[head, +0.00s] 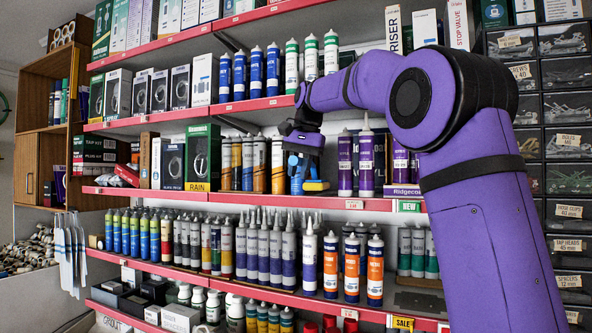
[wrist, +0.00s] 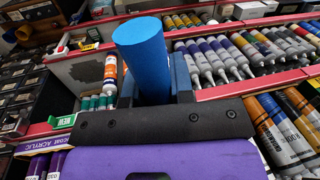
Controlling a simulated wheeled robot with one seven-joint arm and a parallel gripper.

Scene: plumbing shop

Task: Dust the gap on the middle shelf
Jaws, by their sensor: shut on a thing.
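My gripper (head: 304,160) is in front of the middle shelf (head: 270,199), at the gap between the orange and blue tubes and the purple tubes. It is shut on a blue-and-yellow duster (head: 316,185), which is low in the gap, close above the red shelf edge. In the wrist view, the blue round part of the duster (wrist: 143,47) stands up between the jaws (wrist: 155,88). Whether the duster touches the shelf surface cannot be told. The back of the gap is partly hidden by my gripper.
Purple tubes (head: 366,162) stand close right of the gap. Orange-labelled tubes (head: 259,165) stand close to its left. Blue tubes (head: 256,72) stand on the shelf above. Nozzled tubes (head: 310,258) fill the shelf below. A parts-bin rack (head: 566,145) is at the far right.

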